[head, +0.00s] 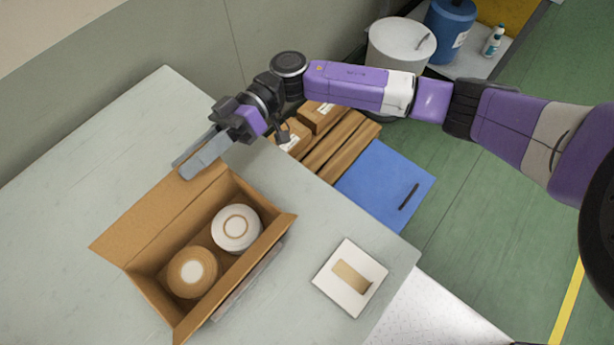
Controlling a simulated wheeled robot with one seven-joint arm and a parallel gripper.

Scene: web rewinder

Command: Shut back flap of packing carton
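The brown packing carton (236,281) stands open on the grey table. Its back flap (150,222), along the upper-left long side, is swung outward, away from the opening. Two rolls lie inside, one white (236,226) and one brown with a white core (190,270). My gripper (180,170) is at the upper end of the back flap, with its grey fingers pointing down and left. The fingertips overlap the flap's upper corner in the picture; I cannot tell whether they touch it. The fingers lie close together, and any gap between them is unclear.
A white square tray with a tan block (351,278) sits right of the carton. Beyond the table edge are brown cartons (338,145), a blue panel (386,186), a white drum (400,45) and a blue container (449,22). The table's left side (60,200) is clear.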

